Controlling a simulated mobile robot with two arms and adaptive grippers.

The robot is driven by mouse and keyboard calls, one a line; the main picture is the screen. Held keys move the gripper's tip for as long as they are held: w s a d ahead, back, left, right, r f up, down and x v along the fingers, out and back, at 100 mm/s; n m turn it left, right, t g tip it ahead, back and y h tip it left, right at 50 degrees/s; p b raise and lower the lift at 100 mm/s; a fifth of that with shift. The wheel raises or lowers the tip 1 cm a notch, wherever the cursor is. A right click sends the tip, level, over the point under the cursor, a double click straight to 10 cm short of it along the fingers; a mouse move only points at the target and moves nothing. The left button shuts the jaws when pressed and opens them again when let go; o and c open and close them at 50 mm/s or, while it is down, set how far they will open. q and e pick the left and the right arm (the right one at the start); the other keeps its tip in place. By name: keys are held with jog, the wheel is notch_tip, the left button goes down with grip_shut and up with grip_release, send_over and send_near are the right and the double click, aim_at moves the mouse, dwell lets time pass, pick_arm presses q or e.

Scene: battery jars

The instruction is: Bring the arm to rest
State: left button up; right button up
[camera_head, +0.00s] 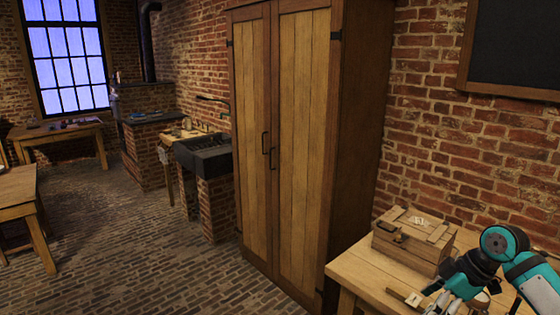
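My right arm comes in from the right edge, with teal and black links. Its gripper (445,303) is at the bottom right, over the near part of a wooden table (362,272). The frame's bottom edge cuts it off, so I cannot tell whether it is open or shut or holds anything. A closed wooden box (412,243) with a dark metal latch sits on the table just behind the wrist. My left gripper is not in view.
A small wooden piece with a pale label (408,298) lies at the table's front. A tall closed cabinet (290,130) stands left of the table, with a brick wall behind. A dark sink (205,157) and other tables stand further left. The brick floor between is clear.

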notch_tip(320, 180, down, 30)
jog(key=d+r+m+t+h+b, duration=0.1)
jog(key=d+m+h, duration=0.1)
jog(key=m, duration=0.5)
jog(key=s+f+m+h, duration=0.2)
jog(key=s+f, duration=0.6)
jog(key=f, duration=0.4)
jog(key=s+a+f+m+g+h, duration=0.1)
jog(key=s+a+f, duration=0.1)
jog(key=s+f, duration=0.7)
jog(key=s+a+f, duration=0.2)
jog(key=s+f, duration=0.4)
jog(key=s, duration=0.5)
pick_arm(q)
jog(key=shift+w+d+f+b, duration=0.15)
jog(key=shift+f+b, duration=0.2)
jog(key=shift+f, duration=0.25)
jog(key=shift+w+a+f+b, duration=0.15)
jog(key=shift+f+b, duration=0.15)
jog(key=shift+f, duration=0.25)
pick_arm(e)
jog(key=s+a+f, duration=0.2)
jog(key=s+a, duration=0.1)
jog(key=s, duration=0.6)
jog(key=s+a+f+g, duration=0.1)
jog(key=s+a+f, duration=0.2)
jog(key=s, duration=0.7)
jog(key=shift+a+f, duration=0.25)
jog(key=shift+a, duration=0.2)
